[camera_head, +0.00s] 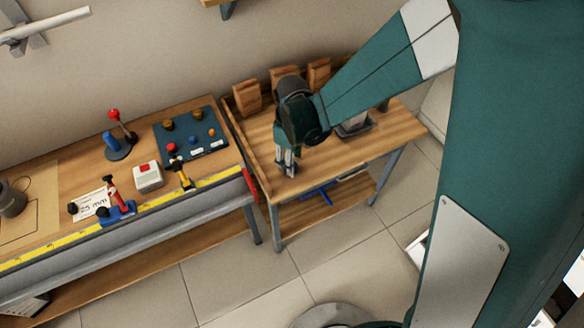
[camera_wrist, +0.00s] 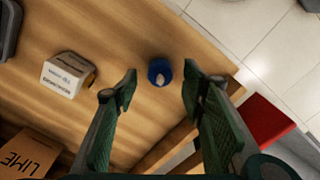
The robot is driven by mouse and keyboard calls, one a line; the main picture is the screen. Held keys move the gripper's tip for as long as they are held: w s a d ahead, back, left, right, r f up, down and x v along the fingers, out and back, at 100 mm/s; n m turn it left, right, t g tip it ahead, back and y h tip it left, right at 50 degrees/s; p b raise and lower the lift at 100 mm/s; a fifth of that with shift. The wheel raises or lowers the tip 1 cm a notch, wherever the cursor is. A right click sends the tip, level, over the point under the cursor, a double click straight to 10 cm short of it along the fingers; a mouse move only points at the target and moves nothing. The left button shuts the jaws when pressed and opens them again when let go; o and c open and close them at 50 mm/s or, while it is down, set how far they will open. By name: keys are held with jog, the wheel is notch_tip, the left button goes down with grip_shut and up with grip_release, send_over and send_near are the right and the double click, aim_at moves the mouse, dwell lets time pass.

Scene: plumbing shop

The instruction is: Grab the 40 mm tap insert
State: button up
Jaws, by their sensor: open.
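My gripper (camera_head: 286,168) is over the near left part of the right-hand wooden table, pointing down. In the wrist view my gripper (camera_wrist: 160,84) is open, its two fingers apart and empty. A small round blue piece with a pale knob on top (camera_wrist: 160,72) stands on the wood, in the gap between the fingertips as seen from the wrist. I cannot read any size on it, so I cannot tell if it is the 40 mm tap insert. The gripper hides this piece in the head view.
A small labelled white box (camera_wrist: 64,76) and a brown LIME carton (camera_wrist: 24,156) stand left in the wrist view. A red part (camera_wrist: 268,122) is beyond the table edge. The left bench holds a dark board with knobs (camera_head: 190,138). Wooden blocks (camera_head: 247,97) line the table's back.

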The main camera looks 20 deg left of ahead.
jog(key=shift+f, duration=1.65)
jog(key=c, duration=1)
